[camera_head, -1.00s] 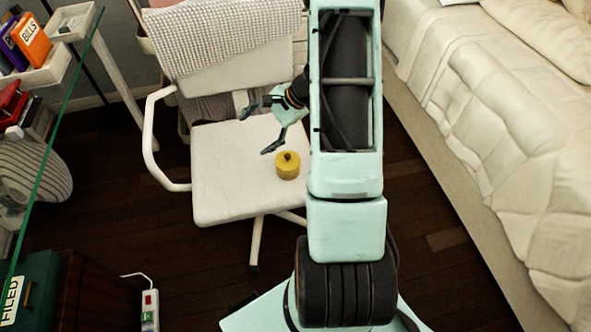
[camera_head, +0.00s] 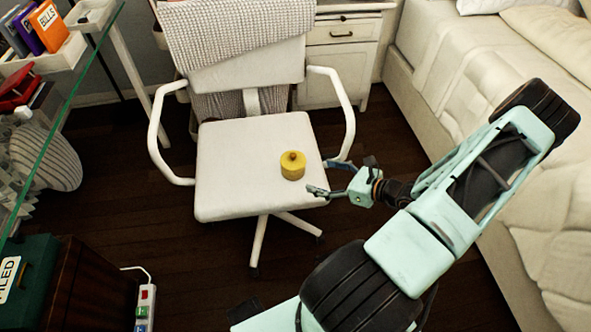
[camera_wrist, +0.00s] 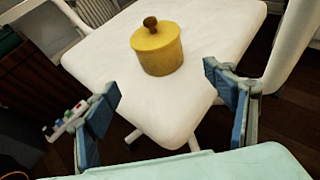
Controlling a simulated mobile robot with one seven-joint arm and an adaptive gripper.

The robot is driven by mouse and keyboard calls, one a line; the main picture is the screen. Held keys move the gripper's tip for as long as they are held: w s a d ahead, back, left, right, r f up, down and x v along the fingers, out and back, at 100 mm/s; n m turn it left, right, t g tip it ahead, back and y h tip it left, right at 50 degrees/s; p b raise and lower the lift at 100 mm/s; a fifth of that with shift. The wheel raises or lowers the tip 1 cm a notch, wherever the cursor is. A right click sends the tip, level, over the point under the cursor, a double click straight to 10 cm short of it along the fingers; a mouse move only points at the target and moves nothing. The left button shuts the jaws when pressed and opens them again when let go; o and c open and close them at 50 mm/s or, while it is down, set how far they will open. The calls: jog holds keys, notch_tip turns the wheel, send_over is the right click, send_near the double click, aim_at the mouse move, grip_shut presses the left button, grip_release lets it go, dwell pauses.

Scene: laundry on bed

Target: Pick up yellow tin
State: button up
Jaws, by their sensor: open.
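The yellow tin (camera_head: 292,166), a short round tin with a brown knob on its lid, stands upright on the white seat of the chair (camera_head: 235,190). My gripper (camera_head: 330,178) is just right of the tin at the seat's right edge, open and empty. In the wrist view the tin (camera_wrist: 158,52) stands ahead, beyond the fingertips and roughly between the two spread blue-padded fingers (camera_wrist: 165,88). The fingers are apart from the tin.
The chair's right armrest (camera_head: 345,115) rises close behind my gripper. A bed (camera_head: 450,90) is at the right. A glass-edged desk (camera_head: 60,130) with books is at the left. A power strip (camera_head: 145,305) lies at the lower left. The seat around the tin is clear.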

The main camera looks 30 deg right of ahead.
aim_at(304, 169)
jog(key=b+x, duration=0.1)
jog(key=x, duration=0.3)
jog(key=shift+f, duration=0.1)
jog(key=x, duration=0.2)
jog(key=b+x, duration=0.1)
jog(key=x, duration=0.1)
jog(key=b+x, duration=0.1)
jog(key=x, duration=0.1)
jog(key=shift+w+r, duration=0.2)
jog(key=shift+r, duration=0.1)
jog(key=c, duration=1.5)
jog(key=shift+r, duration=0.1)
jog(key=shift+c, duration=0.6)
jog(key=shift+r, duration=0.1)
